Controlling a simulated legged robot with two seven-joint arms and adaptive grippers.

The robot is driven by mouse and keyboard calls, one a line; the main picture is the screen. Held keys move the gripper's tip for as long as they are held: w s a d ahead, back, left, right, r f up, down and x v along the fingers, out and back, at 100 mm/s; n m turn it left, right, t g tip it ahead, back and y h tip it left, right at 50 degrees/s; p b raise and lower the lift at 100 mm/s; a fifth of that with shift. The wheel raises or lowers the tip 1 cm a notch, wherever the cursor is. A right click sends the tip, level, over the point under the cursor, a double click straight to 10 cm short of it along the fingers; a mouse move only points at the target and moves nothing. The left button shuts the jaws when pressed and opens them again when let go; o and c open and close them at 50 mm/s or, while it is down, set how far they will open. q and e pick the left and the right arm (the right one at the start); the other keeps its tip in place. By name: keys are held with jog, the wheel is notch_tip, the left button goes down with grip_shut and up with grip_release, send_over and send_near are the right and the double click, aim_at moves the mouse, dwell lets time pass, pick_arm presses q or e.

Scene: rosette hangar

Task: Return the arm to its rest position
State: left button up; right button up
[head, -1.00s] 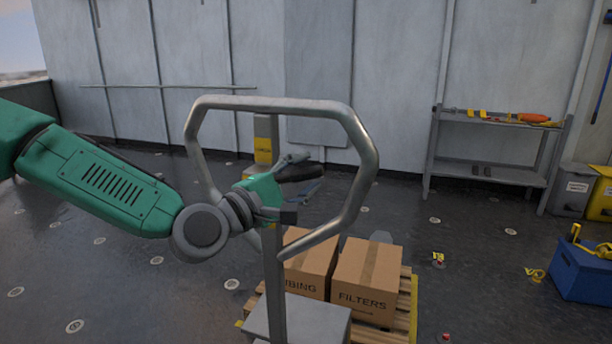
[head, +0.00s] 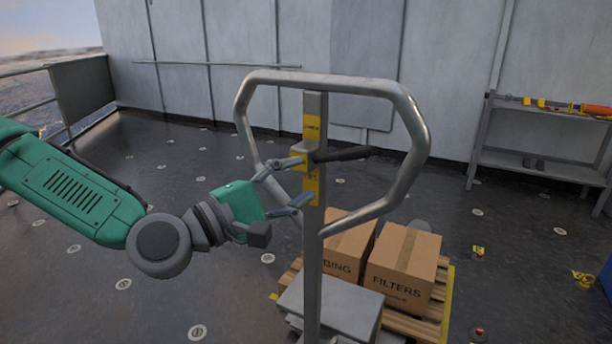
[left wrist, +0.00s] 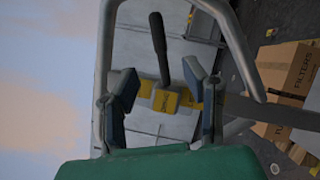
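My left arm comes in from the left. Its green left gripper (head: 304,180) is open, with its two grey fingers spread just left of the post of a pallet jack (head: 313,240). A black lever handle (head: 343,154) sticks out to the right from a yellow-marked block on that post. In the left wrist view the black handle (left wrist: 158,48) shows beyond and between the spread fingers (left wrist: 158,75), with nothing held. Handle and fingers look apart. My right gripper is not in view.
The jack's grey loop handle (head: 420,130) surrounds the post close to my gripper. Boxes marked FILTERS (head: 400,268) and a partly hidden word stand on a wooden pallet (head: 432,318) behind. A metal shelf (head: 530,160) stands at right. The floor at left is open.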

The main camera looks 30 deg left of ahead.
pick_arm(q)
jog(key=shift+d, duration=0.15)
jog(key=s+d+f+m+g+y, duration=0.15)
jog(key=s+f+m+g, duration=0.3)
jog(key=f, duration=0.85)
jog(key=s+d+f+m+g+y, duration=0.1)
jog(key=s+d+f+m+g, duration=0.3)
jog(key=f, duration=0.9)
jog(key=s+a+f+m+g+y, duration=0.3)
jog(key=s+a+f+m+g, duration=0.1)
jog(key=s+f, duration=0.4)
jog(key=s+a+f+m+g+y, duration=0.3)
jog(key=s+a+f+m+g, duration=0.1)
jog(key=s+f, duration=0.4)
jog(key=s+a+m, duration=0.1)
jog(key=s+a, duration=0.1)
jog(key=shift+a+f, duration=0.15)
jog(key=shift+a, duration=0.2)
jog(key=shift+w, duration=0.2)
